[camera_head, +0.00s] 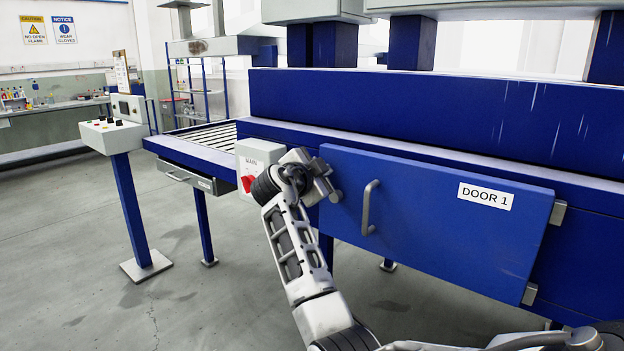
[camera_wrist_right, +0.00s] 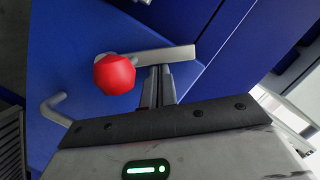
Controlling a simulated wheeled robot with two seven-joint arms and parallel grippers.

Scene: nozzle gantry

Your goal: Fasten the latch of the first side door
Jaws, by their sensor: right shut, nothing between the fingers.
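The blue side door (camera_head: 420,220), labelled DOOR 1, looks shut or nearly so against the machine's side. It has a grey pull handle (camera_head: 368,208). In the right wrist view, the latch is a flat grey bar (camera_wrist_right: 165,56) with a red ball knob (camera_wrist_right: 115,74). My right gripper (camera_head: 330,190) is at the door's left edge and hides the latch in the head view. Its fingers (camera_wrist_right: 158,86) are shut and empty, just beside the bar and right of the knob. I cannot tell whether they touch the bar, or whether it crosses the door's edge. My left gripper is out of view.
A grey box marked MAIN with a red switch (camera_head: 247,183) stands close left of my right gripper. Door hinges (camera_head: 557,213) are at the right. A roller conveyor (camera_head: 205,136) and control pedestal (camera_head: 115,135) are farther left. The floor at left is clear.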

